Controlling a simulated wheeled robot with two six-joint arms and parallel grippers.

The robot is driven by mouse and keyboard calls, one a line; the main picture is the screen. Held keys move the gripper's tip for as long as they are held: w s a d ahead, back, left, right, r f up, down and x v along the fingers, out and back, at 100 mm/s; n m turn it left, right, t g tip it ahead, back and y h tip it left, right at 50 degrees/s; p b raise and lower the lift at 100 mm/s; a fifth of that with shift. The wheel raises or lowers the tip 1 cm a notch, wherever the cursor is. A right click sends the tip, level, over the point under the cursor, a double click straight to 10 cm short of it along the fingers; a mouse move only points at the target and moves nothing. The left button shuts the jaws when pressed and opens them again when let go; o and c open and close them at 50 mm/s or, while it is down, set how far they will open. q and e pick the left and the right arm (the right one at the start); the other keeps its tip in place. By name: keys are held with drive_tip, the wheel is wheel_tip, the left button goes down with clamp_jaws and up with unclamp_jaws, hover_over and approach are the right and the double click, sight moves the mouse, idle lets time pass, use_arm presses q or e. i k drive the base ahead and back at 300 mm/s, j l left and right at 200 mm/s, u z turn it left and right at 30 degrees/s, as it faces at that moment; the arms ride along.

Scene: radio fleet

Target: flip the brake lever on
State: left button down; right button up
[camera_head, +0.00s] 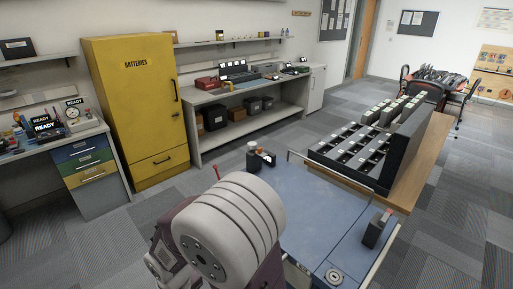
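A blue-topped cart (310,211) stands in front of me, partly covered by my own arm. A black block with a reddish-tipped upright part (376,229) sits near its right edge. A thin red stick (217,173) shows just left of the cart behind my arm. I cannot tell which of these is the brake lever or how it is set. Neither gripper is in view.
A black rack with several slots (352,150) stands on a wooden surface (424,157) beyond the cart. A yellow battery cabinet (139,108), a workbench (246,86) and a drawer desk (92,171) line the left side. Carpet is free at the right and between cart and cabinet.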

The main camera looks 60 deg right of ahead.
sight(215, 166)
drive_tip(key=i+l+z, duration=0.15)
drive_tip(key=z, duration=0.35)
drive_tip(key=i+z, duration=0.7)
drive_tip(key=z, duration=0.25)
drive_tip(key=i+j+z, duration=0.2)
drive_tip(key=z, duration=0.3)
drive_tip(key=i+j+z, duration=0.3)
drive_tip(key=z, duration=0.15)
drive_tip(key=i+z, duration=0.35)
drive_tip(key=k, duration=0.1)
